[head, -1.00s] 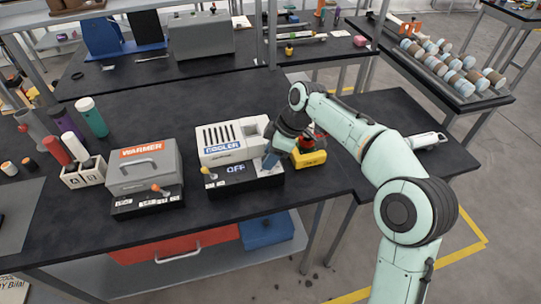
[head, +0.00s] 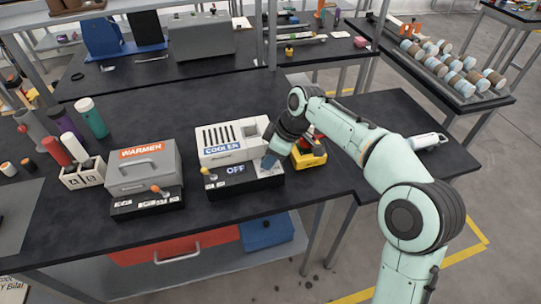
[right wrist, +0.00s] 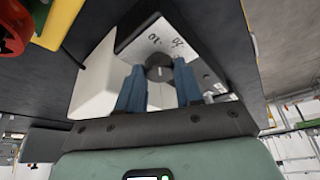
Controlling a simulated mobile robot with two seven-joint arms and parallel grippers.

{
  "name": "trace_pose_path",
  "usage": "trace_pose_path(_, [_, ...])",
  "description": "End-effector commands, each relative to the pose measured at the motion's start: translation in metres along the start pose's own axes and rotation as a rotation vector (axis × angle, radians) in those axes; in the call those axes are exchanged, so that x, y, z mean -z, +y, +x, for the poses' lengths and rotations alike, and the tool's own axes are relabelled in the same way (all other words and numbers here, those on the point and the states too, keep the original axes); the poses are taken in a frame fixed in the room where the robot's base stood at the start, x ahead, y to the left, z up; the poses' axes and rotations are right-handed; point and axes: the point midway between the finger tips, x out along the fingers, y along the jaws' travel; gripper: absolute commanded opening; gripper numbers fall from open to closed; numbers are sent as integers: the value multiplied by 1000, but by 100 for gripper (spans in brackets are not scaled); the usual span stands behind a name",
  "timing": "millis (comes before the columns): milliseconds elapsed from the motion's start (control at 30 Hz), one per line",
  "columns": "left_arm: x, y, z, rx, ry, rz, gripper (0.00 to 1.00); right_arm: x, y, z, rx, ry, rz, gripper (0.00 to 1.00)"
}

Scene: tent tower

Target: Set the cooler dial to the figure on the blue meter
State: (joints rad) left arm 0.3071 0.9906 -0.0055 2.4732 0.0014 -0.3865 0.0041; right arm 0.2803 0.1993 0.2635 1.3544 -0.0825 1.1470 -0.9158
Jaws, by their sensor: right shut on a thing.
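The cooler (head: 233,138) is a white box labelled COOLER on a black base, and its display (head: 236,170) reads OFF. My right gripper (head: 268,163) is at the right end of that base. In the right wrist view, its two blue fingers (right wrist: 160,75) are shut on the round dark dial (right wrist: 158,66), one on each side. A pale pointer line shows on the dial, and small figures are printed on the white plate around it, seen at an angle. I cannot make out a blue meter. My left gripper is not in view.
A grey warmer (head: 142,170) with an orange-tipped lever stands left of the cooler. A yellow device (head: 310,157) sits close to the right, partly behind my gripper. Bottles (head: 92,118) and a white holder (head: 83,174) are at the left. The front strip of the bench is clear.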

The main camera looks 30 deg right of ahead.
Motion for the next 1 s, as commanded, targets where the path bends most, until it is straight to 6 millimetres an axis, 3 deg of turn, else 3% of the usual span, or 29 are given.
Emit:
trace_pose_path(600, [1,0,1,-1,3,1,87,2,-5,0,-215,1,510,5])
trace_pose_path(1000, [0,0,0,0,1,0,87,2,-6,1,-314,0,753,5])
